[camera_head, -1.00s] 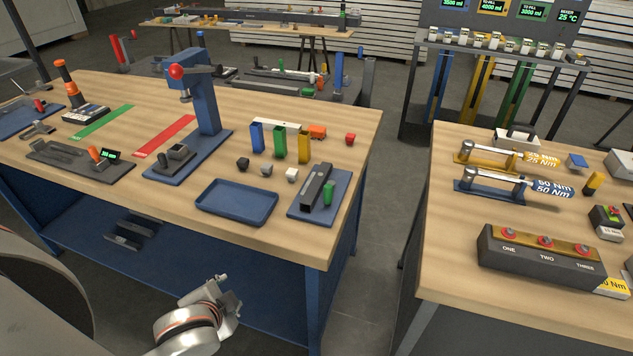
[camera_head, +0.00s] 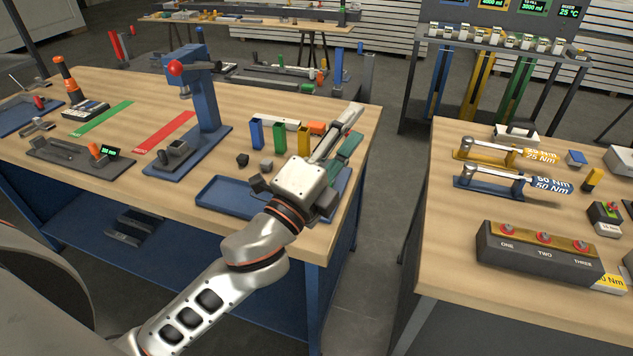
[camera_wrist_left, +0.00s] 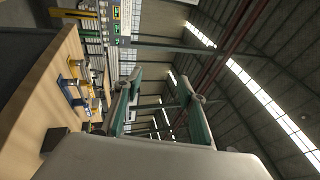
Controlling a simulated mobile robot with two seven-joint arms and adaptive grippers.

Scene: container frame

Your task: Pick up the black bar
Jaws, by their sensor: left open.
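My left gripper (camera_head: 350,128) is over the front right corner of the left workbench, its hand covering the spot where the black bar lay on a blue pad. The black bar is hidden behind the hand and wrist in the head view. I cannot make it out in the left wrist view. The gripper also shows in the left wrist view (camera_wrist_left: 160,78), its two teal-padded fingers apart with nothing between them. An edge of the blue pad (camera_head: 343,184) shows beside the hand. My right gripper is not in view.
A blue tray (camera_head: 222,199) lies left of the hand. Blue (camera_head: 256,134), green (camera_head: 279,138) and yellow (camera_head: 304,139) upright holders stand just behind it. A blue press (camera_head: 206,100) stands farther left. A second workbench (camera_head: 440,210) is across a gap to the right.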

